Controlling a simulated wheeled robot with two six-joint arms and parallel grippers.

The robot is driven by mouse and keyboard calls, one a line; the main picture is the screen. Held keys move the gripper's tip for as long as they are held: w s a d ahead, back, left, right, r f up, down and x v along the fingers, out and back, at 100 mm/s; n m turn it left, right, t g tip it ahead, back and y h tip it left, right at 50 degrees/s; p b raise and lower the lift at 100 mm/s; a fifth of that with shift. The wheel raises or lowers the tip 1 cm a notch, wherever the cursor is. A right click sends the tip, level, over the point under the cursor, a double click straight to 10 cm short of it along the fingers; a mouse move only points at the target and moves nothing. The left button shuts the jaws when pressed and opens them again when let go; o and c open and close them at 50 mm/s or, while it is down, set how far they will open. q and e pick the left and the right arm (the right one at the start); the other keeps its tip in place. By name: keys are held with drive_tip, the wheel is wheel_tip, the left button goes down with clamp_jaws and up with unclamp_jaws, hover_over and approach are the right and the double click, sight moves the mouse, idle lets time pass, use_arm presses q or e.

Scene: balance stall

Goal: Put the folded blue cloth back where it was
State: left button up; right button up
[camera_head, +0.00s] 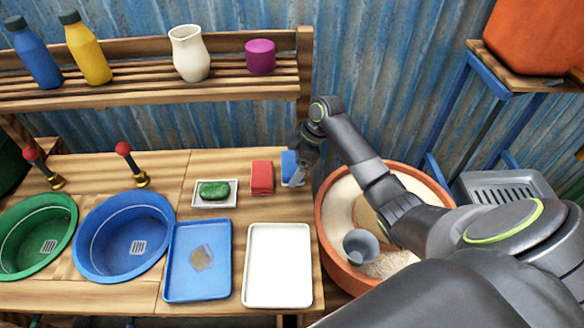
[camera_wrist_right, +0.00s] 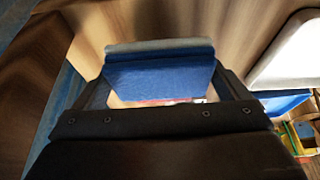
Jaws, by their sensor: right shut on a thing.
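The folded blue cloth (camera_head: 290,168) is at the right end of the wooden counter, just right of a folded red cloth (camera_head: 262,177). My right gripper (camera_head: 303,160) is shut on the blue cloth from its right side, and its fingers partly hide it. In the right wrist view the blue cloth (camera_wrist_right: 158,77) spans the space between the two fingers of my right gripper (camera_wrist_right: 165,92). I cannot tell whether the cloth touches the counter. My left gripper is not in view.
A green thing on a white dish (camera_head: 229,201) lies left of the red cloth. A blue tray (camera_head: 177,285) and a white tray (camera_head: 260,290) lie in front. A round terracotta-rimmed tub (camera_head: 325,235) stands right of the counter. A slatted shelf (camera_head: 130,102) runs behind.

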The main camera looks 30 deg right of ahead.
sight(292, 172)
drive_tip(key=shift+w+a, duration=0.15)
drive_tip(key=shift+a, duration=0.15)
drive_tip(key=shift+f, duration=0.25)
wheel_tip(292, 172, down, 2)
drive_tip(key=shift+f+p, duration=0.1)
drive_tip(key=shift+p, duration=0.25)
drive_tip(key=shift+f, duration=0.4)
drive_tip(key=shift+f, duration=0.1)
drive_tip(key=shift+f, duration=0.1)
drive_tip(key=o, duration=0.6)
